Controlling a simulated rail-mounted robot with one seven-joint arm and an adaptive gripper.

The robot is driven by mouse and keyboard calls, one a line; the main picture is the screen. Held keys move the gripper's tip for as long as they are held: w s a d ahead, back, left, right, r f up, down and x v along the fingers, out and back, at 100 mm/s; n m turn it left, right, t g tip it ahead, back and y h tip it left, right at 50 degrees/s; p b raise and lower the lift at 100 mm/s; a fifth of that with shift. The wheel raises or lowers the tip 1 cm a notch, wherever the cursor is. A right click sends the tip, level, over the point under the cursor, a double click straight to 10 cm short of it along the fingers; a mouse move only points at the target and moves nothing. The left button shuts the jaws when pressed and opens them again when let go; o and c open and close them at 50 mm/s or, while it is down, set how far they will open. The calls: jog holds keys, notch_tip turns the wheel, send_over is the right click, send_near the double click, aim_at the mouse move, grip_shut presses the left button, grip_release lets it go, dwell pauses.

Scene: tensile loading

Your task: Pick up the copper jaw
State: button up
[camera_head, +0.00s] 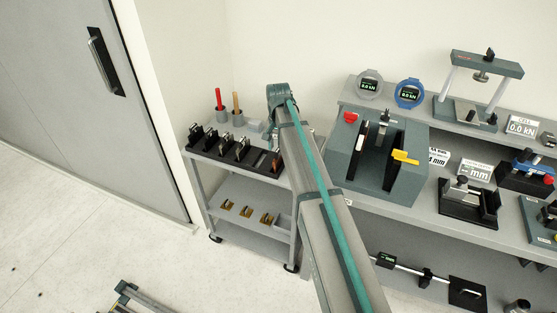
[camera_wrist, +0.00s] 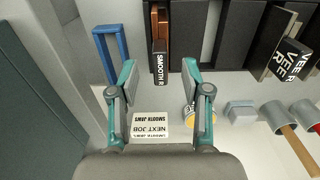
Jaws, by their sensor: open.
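The copper jaw (camera_wrist: 161,25) shows at the top of the wrist view, a brown-orange piece in a dark slot. A black face lettered "SMOOTH R" (camera_wrist: 159,67) is at its near end. My gripper (camera_wrist: 158,70) is open, with one finger on each side of that lettered face. The fingers look apart from it, and nothing is held. In the head view my gripper (camera_head: 270,132) is over the right part of the black jaw rack (camera_head: 205,151) on the cart. A small reddish-brown patch shows there, partly hidden by my arm.
A blue frame (camera_wrist: 108,55) stands left of my fingers. A white card with "SMOOTH JAWS" (camera_wrist: 150,125) lies between them. Another dark jaw block (camera_wrist: 291,60) and handled cups (camera_wrist: 274,112) are to the right. The bench (camera_head: 400,208) with a grey-green fixture stands right of the cart.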

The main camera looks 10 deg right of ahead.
aim_at(278, 159)
jog(key=shift+w+f+p, duration=0.1)
jog(key=shift+f+p, duration=0.95)
jog(key=shift+f, duration=1.4)
jog(key=shift+c, duration=0.2)
grip_shut()
jog(key=shift+r, duration=0.1)
